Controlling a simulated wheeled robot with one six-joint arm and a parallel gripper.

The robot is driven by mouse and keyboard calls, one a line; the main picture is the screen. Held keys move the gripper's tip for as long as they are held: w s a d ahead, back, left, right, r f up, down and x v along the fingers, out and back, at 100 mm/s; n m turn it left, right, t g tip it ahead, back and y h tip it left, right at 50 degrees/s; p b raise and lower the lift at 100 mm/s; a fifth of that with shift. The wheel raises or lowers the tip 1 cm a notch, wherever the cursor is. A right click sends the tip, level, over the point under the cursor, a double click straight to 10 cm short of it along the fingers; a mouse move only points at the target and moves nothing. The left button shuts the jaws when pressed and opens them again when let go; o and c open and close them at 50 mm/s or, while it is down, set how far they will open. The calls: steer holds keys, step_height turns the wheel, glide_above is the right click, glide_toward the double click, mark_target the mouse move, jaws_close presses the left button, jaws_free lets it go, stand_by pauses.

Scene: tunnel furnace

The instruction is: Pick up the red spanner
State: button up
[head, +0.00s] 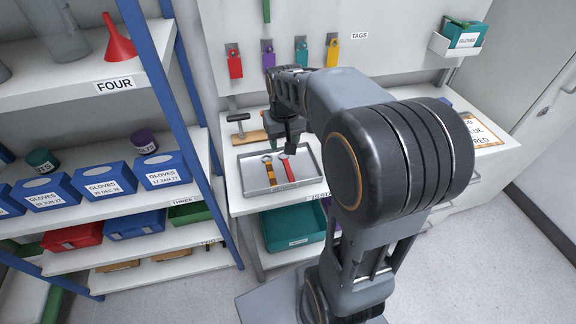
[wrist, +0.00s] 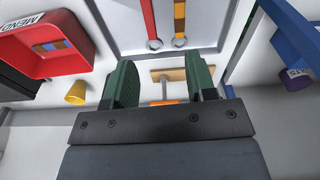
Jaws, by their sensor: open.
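The red spanner (head: 288,168) lies in a shallow grey tray (head: 245,180) on the bench, beside a yellow-orange spanner (head: 270,174). In the wrist view the red spanner (wrist: 149,18) is left of the yellow-orange spanner (wrist: 180,16), and their ring ends show near the tray's edge (wrist: 160,53). My gripper (head: 285,142) is above the tray area in the head view. In the wrist view my gripper (wrist: 163,84) has its two green fingers wide apart, with nothing held between them. Both spanners are beyond the fingers, not touching them. Part of each spanner is out of the wrist view.
Coloured tags (head: 268,52) hang on the board behind. A blue-framed shelf (head: 160,75) with glove boxes (head: 108,182) stands close on the left. The wrist view shows a red bin (wrist: 28,68) and a yellow cup (wrist: 76,93).

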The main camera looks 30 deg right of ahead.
steer(key=w+d+f+g, duration=0.1)
steer(key=w+d+f, duration=0.2)
steer(key=w+d, duration=0.15)
glide_above(287, 166)
steer(key=shift+m, duration=0.3)
steer(key=f, duration=0.7)
steer(key=shift+s+d+p, duration=0.3)
steer(key=shift+w+a+f+p, duration=0.15)
steer(key=shift+f+p, duration=0.1)
steer(key=shift+f, duration=1.4)
steer(key=shift+w+a+f+p, duration=0.15)
steer(key=shift+f+p, duration=0.1)
steer(key=shift+f, duration=1.35)
steer(key=shift+s, duration=0.1)
steer(key=shift+c, duration=0.2)
jaws_close()
